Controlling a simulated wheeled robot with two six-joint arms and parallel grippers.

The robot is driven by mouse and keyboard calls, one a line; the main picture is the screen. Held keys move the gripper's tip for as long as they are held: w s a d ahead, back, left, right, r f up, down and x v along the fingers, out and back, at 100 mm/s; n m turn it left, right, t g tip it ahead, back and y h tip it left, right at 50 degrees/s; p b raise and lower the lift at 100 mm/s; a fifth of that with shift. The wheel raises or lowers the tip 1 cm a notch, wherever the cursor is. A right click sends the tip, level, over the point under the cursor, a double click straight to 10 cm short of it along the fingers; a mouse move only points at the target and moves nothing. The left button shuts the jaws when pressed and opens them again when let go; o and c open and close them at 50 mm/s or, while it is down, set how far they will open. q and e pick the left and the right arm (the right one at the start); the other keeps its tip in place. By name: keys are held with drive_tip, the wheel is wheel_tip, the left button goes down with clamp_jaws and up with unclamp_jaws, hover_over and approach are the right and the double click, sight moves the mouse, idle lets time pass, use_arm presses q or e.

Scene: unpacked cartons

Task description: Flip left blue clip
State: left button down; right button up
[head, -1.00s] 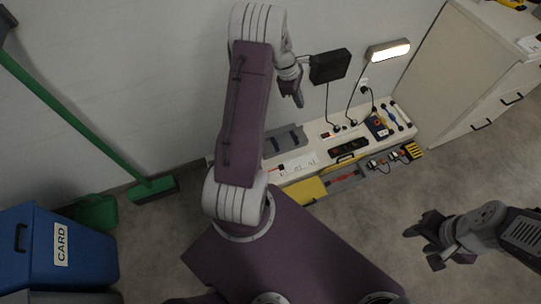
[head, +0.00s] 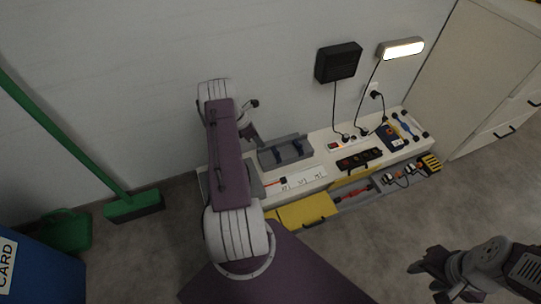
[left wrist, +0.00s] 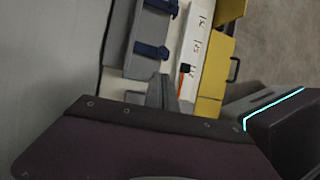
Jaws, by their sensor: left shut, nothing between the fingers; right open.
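Two blue clips sit on a grey box (head: 273,161) at the bench's back edge, by the wall. The left blue clip (head: 276,153) is on the box's front; it shows in the left wrist view (left wrist: 151,50) as the nearer clip. The other clip (head: 298,147) is to its right. My left gripper (head: 258,139) is shut and empty, just left of the grey box; its fingers (left wrist: 160,88) show below the nearer clip in the left wrist view, seemingly apart from it. My right gripper (head: 428,279) is open and empty over the floor at the lower right.
The white bench (head: 318,160) carries a marked white plate (head: 302,180), a black socket strip (head: 359,160) and a cabled strip by the wall. A yellow drawer front (head: 305,211) is below. A lamp (head: 402,48) and black box (head: 338,62) hang above. A cabinet (head: 485,75) stands right.

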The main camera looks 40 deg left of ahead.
use_arm(q)
drive_tip(key=b+x, duration=0.7)
drive_tip(key=x, duration=0.3)
drive_tip(key=shift+s+f, duration=0.1)
drive_tip(key=shift+f, duration=0.05)
drive_tip(key=shift+r, duration=0.2)
drive_tip(key=shift+r+p, duration=0.1)
drive_tip(key=shift+p, duration=0.35)
